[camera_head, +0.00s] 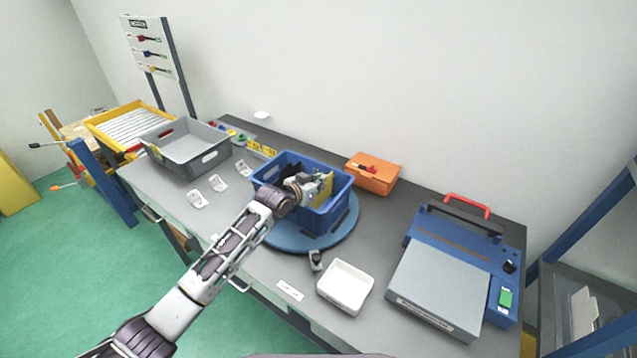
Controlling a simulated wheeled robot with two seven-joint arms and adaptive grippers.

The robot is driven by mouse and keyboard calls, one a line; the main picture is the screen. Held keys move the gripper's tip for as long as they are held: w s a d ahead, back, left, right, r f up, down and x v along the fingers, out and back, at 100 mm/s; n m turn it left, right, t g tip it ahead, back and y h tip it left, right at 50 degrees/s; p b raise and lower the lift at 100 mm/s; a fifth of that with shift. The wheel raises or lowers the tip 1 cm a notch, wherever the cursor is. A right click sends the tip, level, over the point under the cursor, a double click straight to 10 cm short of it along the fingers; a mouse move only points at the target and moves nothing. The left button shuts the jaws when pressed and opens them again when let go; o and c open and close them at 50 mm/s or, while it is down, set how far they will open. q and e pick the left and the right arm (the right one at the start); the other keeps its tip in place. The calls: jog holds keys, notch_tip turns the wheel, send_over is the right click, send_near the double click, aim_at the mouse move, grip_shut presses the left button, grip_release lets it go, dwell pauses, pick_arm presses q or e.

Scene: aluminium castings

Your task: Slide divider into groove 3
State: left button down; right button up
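A blue bin (330,219) stands on a round blue turntable (347,228) in the middle of the bench. A yellow divider (326,192) shows as a small upright, slightly tilted panel inside the bin's right half. My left gripper (317,185) reaches over the near wall into the bin, with its tips right at the divider. The fingertips are too small and overlapped to tell whether they are shut on it. The bin's grooves and the divider's lower edge are hidden. My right gripper is out of view.
An orange box (373,176) stands behind the bin and a grey tray (187,153) to its left. A white dish (345,288) and a small dark-and-white item (316,261) lie in front. A blue-grey machine (439,287) fills the right. Several white brackets (198,200) lie left.

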pick_arm(q)
jog(key=shift+f, duration=0.2)
jog(key=c, duration=1.6)
grip_release()
jog(key=shift+f, duration=0.1)
jog(key=shift+o, duration=0.2)
jog(key=shift+s, duration=0.1)
jog(key=shift+s, duration=0.1)
jog(key=v, duration=1.1)
jog(key=shift+s+a+r, duration=0.2)
jog(key=shift+s+r, duration=0.05)
jog(key=shift+r, duration=0.1)
